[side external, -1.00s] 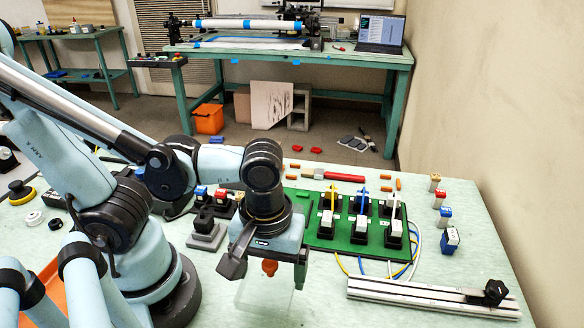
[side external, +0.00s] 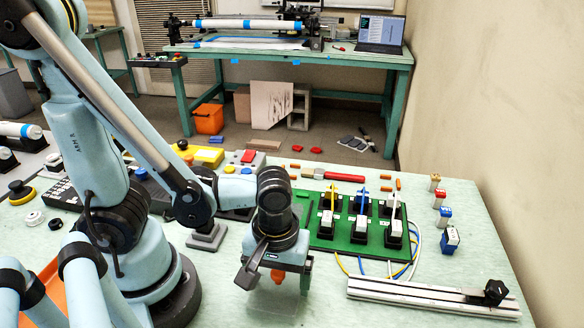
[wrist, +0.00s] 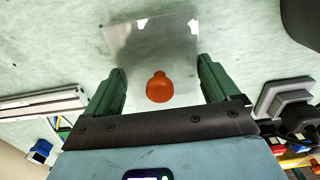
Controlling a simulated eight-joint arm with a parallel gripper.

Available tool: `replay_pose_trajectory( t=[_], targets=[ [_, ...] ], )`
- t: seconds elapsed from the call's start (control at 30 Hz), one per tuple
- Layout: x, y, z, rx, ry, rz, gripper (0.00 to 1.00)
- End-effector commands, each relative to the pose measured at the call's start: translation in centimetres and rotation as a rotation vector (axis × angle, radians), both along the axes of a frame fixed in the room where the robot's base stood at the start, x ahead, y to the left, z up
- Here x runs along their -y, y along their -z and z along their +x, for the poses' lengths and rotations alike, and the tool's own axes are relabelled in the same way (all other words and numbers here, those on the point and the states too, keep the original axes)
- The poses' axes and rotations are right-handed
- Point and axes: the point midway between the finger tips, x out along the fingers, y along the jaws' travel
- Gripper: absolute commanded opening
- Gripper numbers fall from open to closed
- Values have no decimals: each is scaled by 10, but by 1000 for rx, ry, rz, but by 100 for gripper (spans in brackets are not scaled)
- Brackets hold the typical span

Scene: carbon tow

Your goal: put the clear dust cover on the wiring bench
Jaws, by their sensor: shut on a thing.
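The clear dust cover (wrist: 150,42) is a see-through box with an orange knob (wrist: 160,88). In the wrist view the knob lies between the two green fingers of my gripper (wrist: 160,85). My gripper is shut on the cover, with the fingers well apart. In the side view my gripper (side external: 278,280) is low over the pale green bench (side external: 330,300), left of the metal rail, with the orange knob below it. The clear walls barely show there, so I cannot tell whether the cover touches the bench.
A green board (side external: 350,235) with several black blocks and coloured wires is just behind and right. A metal rail (side external: 430,296) lies at the front right. A grey-and-black fixture (side external: 208,235) stands to the left. Small coloured blocks line the right side.

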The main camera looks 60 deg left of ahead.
Motion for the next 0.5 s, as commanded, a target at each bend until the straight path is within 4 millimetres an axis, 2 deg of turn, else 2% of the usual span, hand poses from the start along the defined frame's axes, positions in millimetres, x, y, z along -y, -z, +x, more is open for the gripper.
replay_pose_trajectory(
  t=[0.37,0.4,0.43,0.5],
  targets=[
    [0,3,0,0,0,0,59],
    [0,3,0,0,0,0,93],
    [0,3,0,0,0,0,98],
    [0,3,0,0,0,0,100]
  ],
)
